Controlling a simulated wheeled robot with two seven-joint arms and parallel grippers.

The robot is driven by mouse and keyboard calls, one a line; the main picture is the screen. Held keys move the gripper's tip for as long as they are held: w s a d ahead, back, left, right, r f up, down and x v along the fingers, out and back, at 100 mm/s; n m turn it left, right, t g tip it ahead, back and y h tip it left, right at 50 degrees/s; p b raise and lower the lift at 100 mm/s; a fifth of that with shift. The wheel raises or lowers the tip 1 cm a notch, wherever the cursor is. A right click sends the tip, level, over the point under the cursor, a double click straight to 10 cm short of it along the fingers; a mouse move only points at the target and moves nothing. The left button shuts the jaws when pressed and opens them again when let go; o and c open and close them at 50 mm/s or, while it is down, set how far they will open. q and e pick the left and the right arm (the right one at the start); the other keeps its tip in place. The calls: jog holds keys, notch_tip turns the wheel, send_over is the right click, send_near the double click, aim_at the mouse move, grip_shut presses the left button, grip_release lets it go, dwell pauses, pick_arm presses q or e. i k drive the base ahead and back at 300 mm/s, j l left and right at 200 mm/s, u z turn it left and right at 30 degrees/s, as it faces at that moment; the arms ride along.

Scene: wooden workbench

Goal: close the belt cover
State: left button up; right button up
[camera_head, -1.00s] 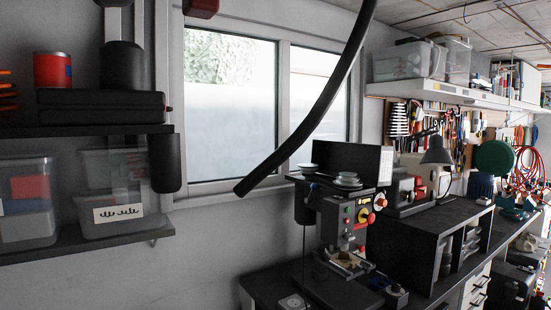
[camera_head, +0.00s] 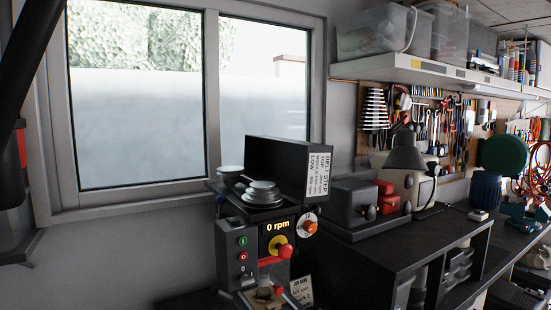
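The belt cover (camera_head: 290,165) is a dark box-like lid standing upright, raised at the back of the drill press head. A white label with belt step text is on its right end. Below it the stepped pulleys (camera_head: 262,194) lie exposed, with a smaller pulley (camera_head: 231,172) to their left. The drill press (camera_head: 255,245) has a front panel reading 0 rpm, a red knob and an orange dial. Neither of my grippers can be made out in this view.
A dark workbench cabinet (camera_head: 390,245) runs to the right, with a grey and red machine (camera_head: 365,205) and a desk lamp (camera_head: 407,150) on it. A shelf with clear bins (camera_head: 400,35) hangs above. A dark tube crosses the upper left corner.

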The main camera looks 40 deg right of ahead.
aim_at(301, 170)
jog(key=l, duration=0.9)
jog(key=l+u, duration=0.15)
jog(key=l, duration=0.75)
jog(key=k+l, duration=0.15)
jog(key=l, duration=0.75)
jog(key=k+l+u, duration=0.1)
jog(key=l, duration=0.8)
jog(key=l+u, duration=0.1)
jog(key=k, duration=0.05)
